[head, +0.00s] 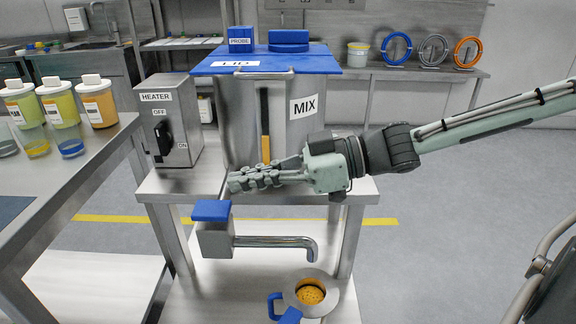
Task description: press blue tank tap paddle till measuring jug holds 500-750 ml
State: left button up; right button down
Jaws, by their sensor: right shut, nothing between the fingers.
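The blue tap paddle (211,210) sits on top of the grey tap block below the front of the steel tank (238,118). The tap's curved spout (300,242) points to the right and bends down. The measuring jug (324,283), with a blue handle, stands on the lower shelf near the spout's end. It has orange-yellow contents at its bottom; I cannot read a level. My right gripper (232,182) comes in from the right, shut and empty, its fingertips just above and slightly right of the paddle in the picture. I cannot tell if it touches. My left gripper is not in view.
A heater box (175,125) with a black knob stands left of the tank. The tank has a blue lid (310,61). A steel table (100,160) at left holds several filled containers. Blue, grey and orange rings stand on the back counter (430,74).

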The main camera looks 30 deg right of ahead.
jog(key=v, duration=0.7)
jog(key=shift+a, duration=0.1)
dwell(0.6)
